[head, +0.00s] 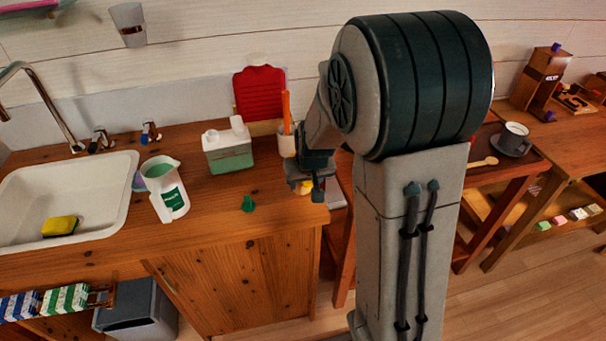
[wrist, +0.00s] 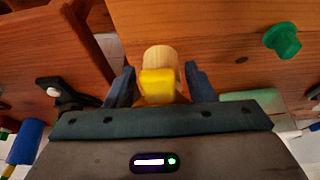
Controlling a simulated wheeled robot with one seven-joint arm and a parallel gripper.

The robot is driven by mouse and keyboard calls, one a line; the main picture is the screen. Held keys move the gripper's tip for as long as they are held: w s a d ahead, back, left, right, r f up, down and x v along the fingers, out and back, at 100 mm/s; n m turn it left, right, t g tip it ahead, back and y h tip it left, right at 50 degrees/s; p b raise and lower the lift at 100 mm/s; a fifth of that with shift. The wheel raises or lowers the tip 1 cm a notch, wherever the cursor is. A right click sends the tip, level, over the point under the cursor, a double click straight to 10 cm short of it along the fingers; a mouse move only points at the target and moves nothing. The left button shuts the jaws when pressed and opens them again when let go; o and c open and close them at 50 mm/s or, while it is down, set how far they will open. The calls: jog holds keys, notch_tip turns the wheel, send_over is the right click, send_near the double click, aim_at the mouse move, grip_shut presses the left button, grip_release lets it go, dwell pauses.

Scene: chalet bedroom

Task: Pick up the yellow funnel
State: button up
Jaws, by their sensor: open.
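The yellow funnel (head: 306,187) stands on the wooden counter near its right end, mostly hidden behind my gripper (head: 305,184) in the head view. In the wrist view, the bright yellow part of the funnel (wrist: 157,84) lies between the two dark fingers of my gripper (wrist: 159,70). A pale tan rounded shape shows just beyond the yellow part; I cannot tell whether it belongs to the funnel. The fingers are apart, one on each side, with small gaps visible. My gripper is open and holds nothing.
A small green object (head: 248,204) sits left of my gripper. A white-and-green container (head: 228,148), a white jug (head: 166,188) and a cup with an orange-handled tool (head: 286,142) stand nearby. The sink (head: 112,205) is at left. The counter (head: 215,215) ends just right of my gripper.

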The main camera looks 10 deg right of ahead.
jog(key=shift+c, duration=0.3)
jog(key=c, duration=1)
